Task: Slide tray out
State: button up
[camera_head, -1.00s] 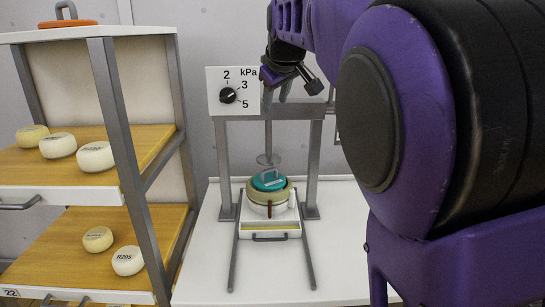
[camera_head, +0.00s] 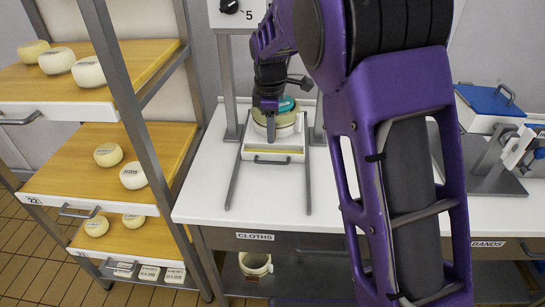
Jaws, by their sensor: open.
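A white tray (camera_head: 272,156) with a grey handle (camera_head: 271,162) sits on two rails at the foot of the press on the white table. A cheese mould (camera_head: 288,130) with a teal lid (camera_head: 287,106) stands on it, partly hidden by my arm. My gripper (camera_head: 270,138) points down in front of the mould, above the tray handle. Its jaws are open and hold nothing; I cannot tell the exact gap to the handle.
A rack at left holds wooden boards (camera_head: 150,55) with pale cheeses and front handles. A blue-lidded box (camera_head: 490,103) and a grey device stand at right on the table (camera_head: 200,200). A drawer marked CLOTHS is below.

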aim_at(272, 163)
jog(key=f, duration=0.4)
jog(key=w+f, duration=0.1)
jog(key=f, duration=0.3)
jog(key=w+f, duration=0.1)
jog(key=f, duration=0.3)
jog(key=shift+w, duration=0.1)
jog(key=shift+r, duration=0.1)
grip_shut()
dwell(0.9)
